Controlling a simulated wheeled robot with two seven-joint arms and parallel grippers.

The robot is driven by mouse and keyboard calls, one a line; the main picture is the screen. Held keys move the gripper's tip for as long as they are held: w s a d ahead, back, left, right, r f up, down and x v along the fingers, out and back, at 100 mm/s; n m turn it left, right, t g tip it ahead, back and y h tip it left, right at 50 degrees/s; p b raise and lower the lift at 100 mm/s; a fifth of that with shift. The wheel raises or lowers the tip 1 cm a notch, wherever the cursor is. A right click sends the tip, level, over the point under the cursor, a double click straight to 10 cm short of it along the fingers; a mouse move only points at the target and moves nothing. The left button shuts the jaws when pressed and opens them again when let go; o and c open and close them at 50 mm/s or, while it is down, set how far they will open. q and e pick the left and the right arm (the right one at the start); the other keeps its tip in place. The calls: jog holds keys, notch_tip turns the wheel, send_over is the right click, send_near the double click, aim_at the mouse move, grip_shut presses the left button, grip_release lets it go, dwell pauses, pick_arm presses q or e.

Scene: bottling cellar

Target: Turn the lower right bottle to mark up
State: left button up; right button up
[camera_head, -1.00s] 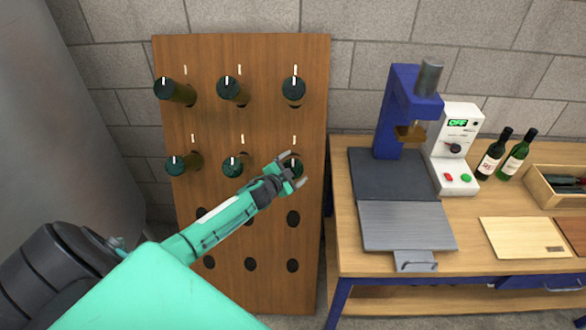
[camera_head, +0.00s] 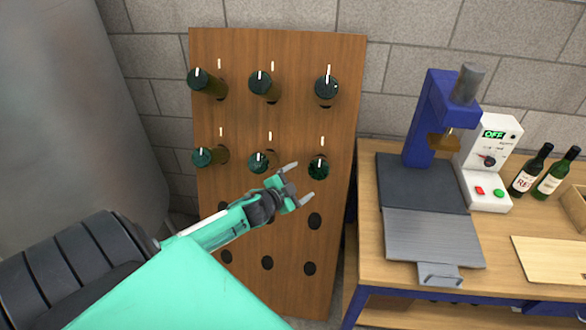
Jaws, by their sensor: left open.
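The lower right bottle (camera_head: 318,170) sticks out, dark green base first, from the right hole of the second row in the wooden rack (camera_head: 240,190). A short pale mark shows near the top of its base and looks about upright, below the white line on the board. My left gripper (camera_head: 303,182) is open and empty, just left of and below this bottle. Its fingers point right, one tip above the other, and appear apart from the bottle. My right gripper is not in view.
Several other bottles stick out of the rack, with the lower middle bottle (camera_head: 260,162) close to my left gripper. Lower holes are empty. Right of the rack stands a bench (camera_head: 500,255) with a blue press (camera_head: 430,120), a control box (camera_head: 490,165) and two wine bottles.

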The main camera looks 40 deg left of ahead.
pick_arm(q)
jog(key=shift+v, duration=1.4)
jog(key=s+f+n+g+y, duration=0.15)
jog(key=s+f, duration=0.45)
jog(key=f, duration=0.6)
jog(key=s+f+n+g, duration=0.1)
jog(key=s+f+g, duration=0.3)
jog(key=f, duration=0.7)
jog(key=s+f+n+g, duration=0.2)
jog(key=s+f, duration=0.5)
jog(key=f, duration=0.5)
jog(key=s+d+f+g, duration=0.2)
jog(key=s+d+f, duration=0.3)
jog(key=s, duration=0.5)
jog(key=s+d+f+n+g+h, duration=0.1)
jog(key=s+d+f+g, duration=0.1)
jog(key=s+d+f, duration=0.4)
jog(key=s+d+f+g, duration=0.3)
jog(key=s+d+f, duration=0.2)
jog(key=s, duration=1)
notch_tip(320, 180, down, 2)
jog(key=shift+d+f+n, duration=0.25)
jog(key=shift+d+n, duration=0.05)
jog(key=shift+n, duration=0.05)
